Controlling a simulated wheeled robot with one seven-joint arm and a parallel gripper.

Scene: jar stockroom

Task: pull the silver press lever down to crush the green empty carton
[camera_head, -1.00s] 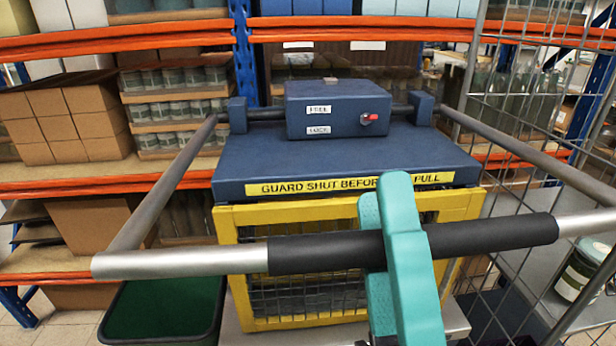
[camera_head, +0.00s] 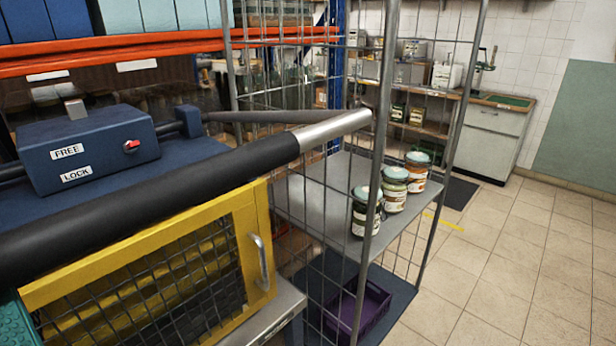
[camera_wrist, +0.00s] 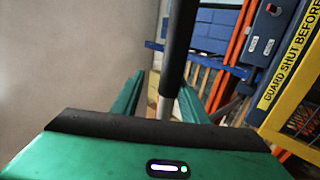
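The silver press lever (camera_head: 328,129) has a thick black grip (camera_head: 130,205). It crosses in front of the blue press top (camera_head: 195,160), with its side arm running back roughly level. In the wrist view the grip (camera_wrist: 180,50) runs between the two teal fingers of my gripper (camera_wrist: 162,82). The fingers stand apart, with a gap on the left of the bar; the right finger is close to it, and contact is unclear. Below is the yellow guard door (camera_head: 245,225) with dark mesh and a silver handle. I cannot make out the green carton; the inside is mostly obscured.
A blue box (camera_head: 85,150) with FREE and LOCK labels and a red-tipped knob sits on the press. A wire mesh cage side (camera_head: 375,150) stands right beside the press. Behind it, jars (camera_head: 394,190) stand on a grey shelf above a purple crate (camera_head: 350,310). Tiled floor (camera_head: 510,260) is open at right.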

